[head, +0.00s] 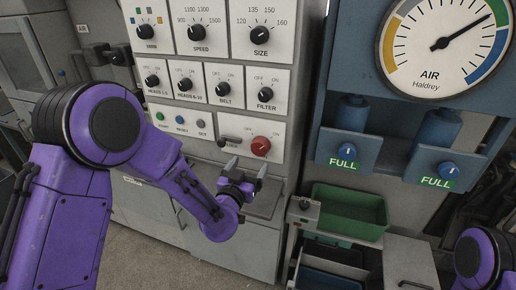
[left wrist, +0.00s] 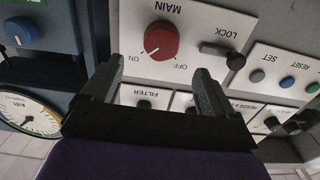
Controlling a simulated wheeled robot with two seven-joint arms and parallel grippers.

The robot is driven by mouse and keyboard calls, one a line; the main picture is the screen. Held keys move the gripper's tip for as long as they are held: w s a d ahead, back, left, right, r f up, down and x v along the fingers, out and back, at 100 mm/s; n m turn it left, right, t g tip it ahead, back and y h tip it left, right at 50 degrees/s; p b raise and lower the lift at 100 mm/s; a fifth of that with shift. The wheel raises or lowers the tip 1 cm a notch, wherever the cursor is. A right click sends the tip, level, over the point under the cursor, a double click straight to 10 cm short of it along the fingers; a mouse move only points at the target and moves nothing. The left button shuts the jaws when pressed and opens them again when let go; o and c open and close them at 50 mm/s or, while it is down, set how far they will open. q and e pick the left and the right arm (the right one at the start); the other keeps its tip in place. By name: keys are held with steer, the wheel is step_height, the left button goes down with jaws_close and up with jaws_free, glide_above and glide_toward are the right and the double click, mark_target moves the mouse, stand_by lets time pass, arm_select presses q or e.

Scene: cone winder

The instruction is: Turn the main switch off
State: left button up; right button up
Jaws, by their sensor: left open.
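The main switch is a round red knob (head: 260,146) on a white plate low on the grey machine panel. In the left wrist view the red knob (left wrist: 161,41) appears upside down, with its white mark pointing towards ON. My left gripper (head: 246,167) is open and empty, just below and in front of the knob in the head view. In the left wrist view its two fingers (left wrist: 155,80) reach towards the plate, with the knob beyond their tips, apart from them. My right gripper is not in view.
A dark LOCK lever (left wrist: 222,56) sits beside the red knob on the same plate. The FILTER knob (head: 266,95) and several small buttons are close by. A green tray (head: 345,212) stands at lower right, below the blue air unit with its gauge (head: 446,45).

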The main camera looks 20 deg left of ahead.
mark_target(258, 151)
arm_select(q)
steer(key=w+p, duration=0.2)
steer(key=w, duration=0.5)
steer(key=shift+w+f+p, duration=0.1)
steer(key=shift+w+p, duration=0.2)
steer(key=shift+w, duration=0.7)
steer(key=shift+w+f, duration=0.1)
steer(key=c, duration=1)
steer(key=shift+c, duration=0.2)
